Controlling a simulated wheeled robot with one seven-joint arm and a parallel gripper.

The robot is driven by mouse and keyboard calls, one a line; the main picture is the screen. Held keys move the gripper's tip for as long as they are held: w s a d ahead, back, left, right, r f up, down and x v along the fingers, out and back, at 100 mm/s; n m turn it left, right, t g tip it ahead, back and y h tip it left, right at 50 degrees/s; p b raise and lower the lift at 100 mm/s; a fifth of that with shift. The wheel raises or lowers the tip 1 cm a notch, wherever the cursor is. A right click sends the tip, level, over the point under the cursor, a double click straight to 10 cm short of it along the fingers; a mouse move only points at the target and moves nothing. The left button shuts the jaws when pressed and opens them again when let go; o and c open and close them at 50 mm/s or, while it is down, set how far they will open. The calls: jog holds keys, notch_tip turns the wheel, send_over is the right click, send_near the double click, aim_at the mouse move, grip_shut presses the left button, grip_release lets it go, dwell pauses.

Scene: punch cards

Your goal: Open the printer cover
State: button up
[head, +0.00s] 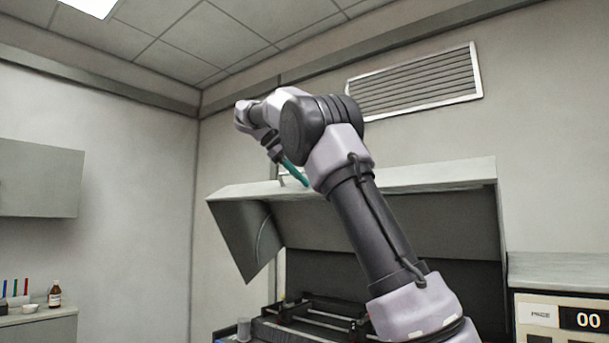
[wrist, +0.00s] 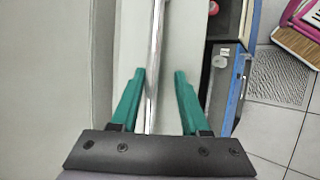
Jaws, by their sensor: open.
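The printer cover (head: 420,178) is raised in the head view, and the dark inside of the printer (head: 310,322) with its rails shows below it. In the wrist view the pale cover panel (wrist: 190,40) carries a long shiny metal handle bar (wrist: 154,50). My gripper (wrist: 159,75) is open, with its teal fingers on both sides of the bar and a gap to each. In the head view my gripper (head: 293,172) is at the cover's front edge, left of its middle, and my arm hides part of the cover.
A panel with a display reading 00 (head: 588,319) stands at the right. A counter (head: 40,316) with a brown bottle (head: 55,295) is at the left. A wall cabinet (head: 40,180) hangs above it. Tiled floor (wrist: 285,120) shows at the right of the wrist view.

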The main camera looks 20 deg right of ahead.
jog(key=shift+a, duration=0.1)
jog(key=v, duration=0.7)
jog(key=shift+a+r, duration=0.1)
jog(key=shift+a, duration=0.05)
grip_shut()
